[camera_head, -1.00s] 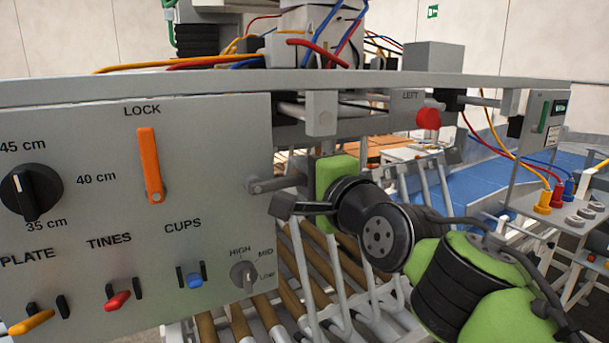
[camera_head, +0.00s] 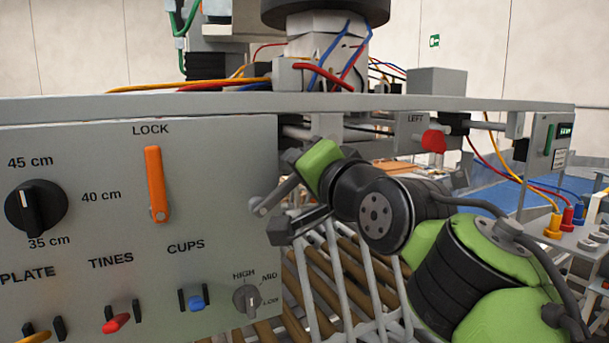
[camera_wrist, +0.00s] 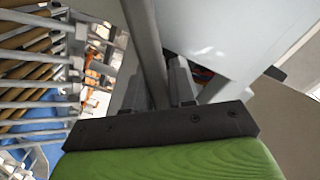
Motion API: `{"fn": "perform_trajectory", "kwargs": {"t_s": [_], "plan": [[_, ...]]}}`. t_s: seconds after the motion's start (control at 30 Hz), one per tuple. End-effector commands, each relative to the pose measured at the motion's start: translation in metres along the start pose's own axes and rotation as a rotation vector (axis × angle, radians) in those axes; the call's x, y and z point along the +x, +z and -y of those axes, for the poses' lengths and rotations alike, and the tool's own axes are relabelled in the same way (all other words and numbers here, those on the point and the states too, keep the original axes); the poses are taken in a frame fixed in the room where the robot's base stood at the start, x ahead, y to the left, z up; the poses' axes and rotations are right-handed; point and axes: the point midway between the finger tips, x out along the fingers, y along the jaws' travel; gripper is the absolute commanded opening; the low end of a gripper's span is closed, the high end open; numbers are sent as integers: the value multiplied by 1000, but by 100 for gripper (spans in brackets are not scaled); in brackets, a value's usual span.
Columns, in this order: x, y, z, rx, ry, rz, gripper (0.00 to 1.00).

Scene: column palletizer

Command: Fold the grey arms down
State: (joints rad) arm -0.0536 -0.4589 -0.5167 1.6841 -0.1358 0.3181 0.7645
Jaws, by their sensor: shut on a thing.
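A grey arm (camera_head: 279,193) is pivoted at the right edge of the grey control panel (camera_head: 90,240). It slants up and right from its round pivot. My gripper (camera_head: 283,222) is shut on this arm, with a dark finger in front of and below it. The green palm is just up and right. In the wrist view the grey arm (camera_wrist: 148,45) runs between the two fingers (camera_wrist: 157,85) towards the dark gripper base. The far finger is hidden in the head view. I cannot make out a second grey arm clearly.
The panel carries an orange LOCK lever (camera_head: 156,185), a black dial (camera_head: 37,208) and small coloured switches. A long grey beam (camera_head: 230,107) crosses above my arm. A red knob (camera_head: 434,141) marked LEFT sits right. Wooden rollers (camera_head: 345,270) lie below.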

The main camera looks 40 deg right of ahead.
Motion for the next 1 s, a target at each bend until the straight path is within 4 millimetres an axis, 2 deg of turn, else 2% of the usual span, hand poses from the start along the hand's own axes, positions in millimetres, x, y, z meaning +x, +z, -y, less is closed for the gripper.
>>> {"fn": "perform_trajectory", "kwargs": {"t_s": [0.57, 0.6, 0.7, 0.9, 1.0], "plan": [[1, 1, 2, -36, 2, 2, 0], [0, 1, 2, -36, 2, 2, 30], [0, 1, 2, -35, 2, 2, 45], [0, 0, 3, -35, 1, 1, 45], [-7, 0, 2, -34, -1, -1, 45]]}}
